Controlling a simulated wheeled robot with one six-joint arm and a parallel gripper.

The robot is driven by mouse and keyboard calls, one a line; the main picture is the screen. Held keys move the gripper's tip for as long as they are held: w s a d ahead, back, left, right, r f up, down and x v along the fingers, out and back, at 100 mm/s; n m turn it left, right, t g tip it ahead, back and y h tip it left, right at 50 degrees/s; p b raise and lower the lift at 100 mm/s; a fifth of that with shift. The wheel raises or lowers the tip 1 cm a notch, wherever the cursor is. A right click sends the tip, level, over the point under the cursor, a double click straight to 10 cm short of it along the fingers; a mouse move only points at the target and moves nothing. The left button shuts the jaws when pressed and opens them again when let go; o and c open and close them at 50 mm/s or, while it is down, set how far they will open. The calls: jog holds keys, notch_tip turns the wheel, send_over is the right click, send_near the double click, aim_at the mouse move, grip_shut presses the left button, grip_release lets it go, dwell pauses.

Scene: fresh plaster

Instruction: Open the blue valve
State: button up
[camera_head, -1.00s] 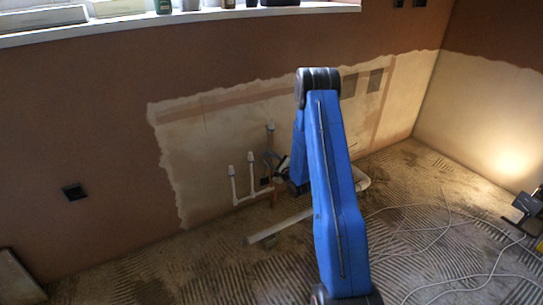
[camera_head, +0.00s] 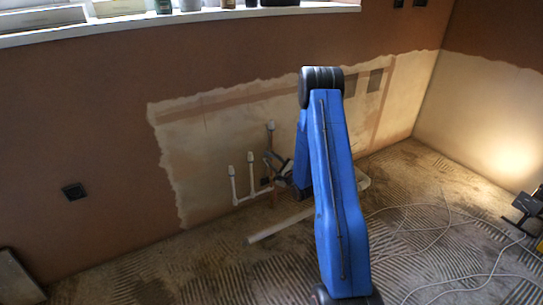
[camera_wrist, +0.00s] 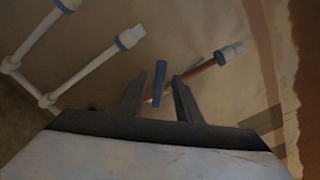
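The blue valve handle (camera_wrist: 158,90) shows in the wrist view as a narrow blue lever. It lies between the two fingers of my gripper (camera_wrist: 162,77), with a visible gap on each side. The fingers are open and hold nothing. A copper pipe (camera_wrist: 205,65) with a blue-ringed white end runs beside the handle to the upper right. In the head view, my gripper (camera_head: 277,168) is at the wall by the copper pipe (camera_head: 270,138). There the handle is too small and covered to make out.
White pipes (camera_head: 233,183) stand left of the copper pipe and also show in the wrist view (camera_wrist: 85,75). A loose light pipe (camera_head: 280,226) lies on the ridged floor. A cable (camera_head: 420,247) and a lamp (camera_head: 527,205) are at the right.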

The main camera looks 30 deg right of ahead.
jog(key=s, duration=0.9)
jog(key=shift+s+d, duration=0.2)
jog(key=shift+s, duration=0.05)
